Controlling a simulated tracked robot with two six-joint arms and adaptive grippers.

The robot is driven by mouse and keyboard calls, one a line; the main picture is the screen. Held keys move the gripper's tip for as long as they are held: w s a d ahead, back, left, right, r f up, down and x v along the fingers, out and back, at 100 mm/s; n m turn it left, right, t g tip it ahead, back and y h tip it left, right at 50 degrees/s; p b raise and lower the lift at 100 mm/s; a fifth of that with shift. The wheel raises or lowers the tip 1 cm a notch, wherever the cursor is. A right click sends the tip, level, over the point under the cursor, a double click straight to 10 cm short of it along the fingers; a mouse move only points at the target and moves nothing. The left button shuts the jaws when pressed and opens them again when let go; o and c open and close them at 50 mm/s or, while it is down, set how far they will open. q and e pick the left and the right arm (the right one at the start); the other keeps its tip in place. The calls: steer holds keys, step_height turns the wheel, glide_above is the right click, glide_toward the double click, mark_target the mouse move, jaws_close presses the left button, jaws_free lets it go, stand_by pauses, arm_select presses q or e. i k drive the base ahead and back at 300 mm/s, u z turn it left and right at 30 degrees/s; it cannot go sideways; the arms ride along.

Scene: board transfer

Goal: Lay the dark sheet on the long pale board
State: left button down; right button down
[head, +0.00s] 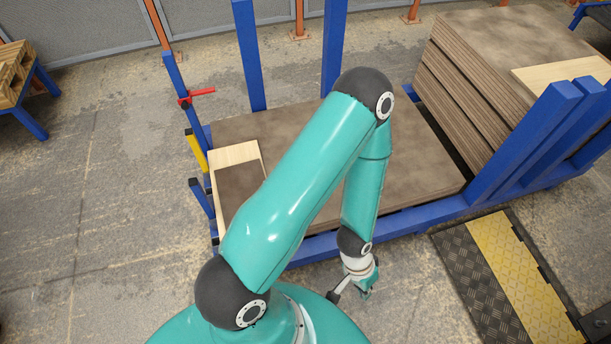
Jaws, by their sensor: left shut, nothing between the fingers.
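A dark brown sheet (238,187) lies over a pale board (235,153) at the left end of the low blue rack. The pale board shows as a bare strip at the far end and a thin strip along the left edge. My left arm hides the near right part of both. My left gripper (354,289) is shut and empty, at the near side of the rack, to the right of the sheet and apart from it. My right gripper is not in view.
Large brown boards (415,165) lie in the blue rack (425,213). A tall board stack (480,85) stands at right with another pale piece (560,72) on top. Blue posts (249,55) rise behind. A black and yellow ramp (505,265) lies at lower right.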

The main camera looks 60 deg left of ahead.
mark_target(235, 183)
steer(key=z, duration=0.15)
steer(key=i, duration=1)
steer(key=u, duration=1.55)
steer(key=k, duration=0.85)
steer(key=u, duration=0.2)
steer(key=i, duration=0.85)
steer(key=z, duration=0.1)
